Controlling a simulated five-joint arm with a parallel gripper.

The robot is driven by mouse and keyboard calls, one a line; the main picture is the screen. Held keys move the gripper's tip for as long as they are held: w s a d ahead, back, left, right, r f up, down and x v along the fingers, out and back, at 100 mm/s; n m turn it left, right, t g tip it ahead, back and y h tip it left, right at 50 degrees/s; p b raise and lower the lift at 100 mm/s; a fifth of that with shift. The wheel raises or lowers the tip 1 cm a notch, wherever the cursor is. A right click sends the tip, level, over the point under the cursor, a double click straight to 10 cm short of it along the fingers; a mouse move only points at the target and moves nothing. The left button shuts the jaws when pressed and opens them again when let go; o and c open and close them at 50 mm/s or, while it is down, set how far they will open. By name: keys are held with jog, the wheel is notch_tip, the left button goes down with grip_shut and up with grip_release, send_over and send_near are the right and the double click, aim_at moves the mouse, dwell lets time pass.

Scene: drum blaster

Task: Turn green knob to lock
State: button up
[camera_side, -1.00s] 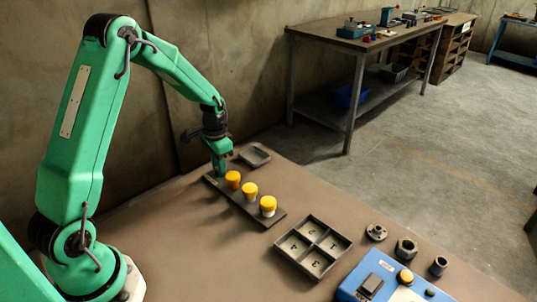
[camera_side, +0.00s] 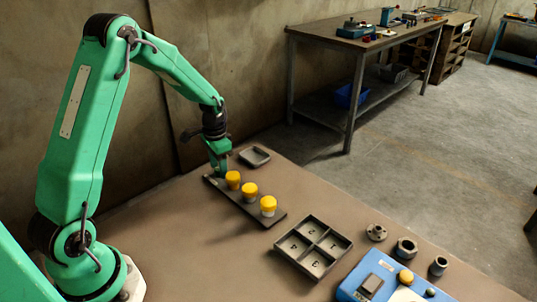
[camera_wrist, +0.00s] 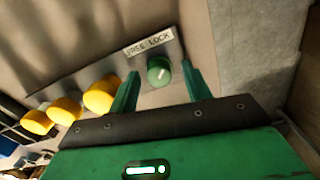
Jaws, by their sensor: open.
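The green knob (camera_wrist: 158,71) shows in the wrist view as a round cap with a pale mark on its face. It sits on a dark panel (camera_side: 248,203) below a white label (camera_wrist: 150,42) reading FREE at left and LOCK at right. The mark slants toward the upper right, on the LOCK side. My gripper (camera_wrist: 160,74) is open, with one green finger on each side of the knob. I cannot tell whether either finger touches it. In the side view my gripper (camera_side: 220,170) is at the panel's far end and hides the knob.
Several yellow-capped knobs (camera_side: 249,189) stand in a row on the same panel, beside my gripper. A small empty tray (camera_side: 255,151) lies just behind. A divided tray (camera_side: 313,246), a blue box (camera_side: 350,286) and metal parts (camera_side: 406,247) are at the right front.

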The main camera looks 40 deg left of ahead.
jog(key=shift+r, duration=3.85)
jog(key=shift+r, duration=0.1)
jog(key=s+d+r+n+t, duration=0.1)
jog(key=s+d+r, duration=0.3)
jog(key=r, duration=0.2)
jog(key=s+d+r+t, duration=0.2)
jog(key=s+d+r, duration=0.2)
jog(key=d+r, duration=0.15)
jog(key=s+d+r+t, duration=0.1)
jog(key=s+d, duration=0.1)
jog(key=s, duration=0.4)
jog(key=s+d+r+n+t, duration=0.1)
jog(key=s+d+r, duration=0.1)
jog(key=s, duration=0.4)
jog(key=shift+s+d+r+t, duration=0.15)
jog(key=shift+d+t, duration=0.25)
jog(key=shift+d, duration=0.35)
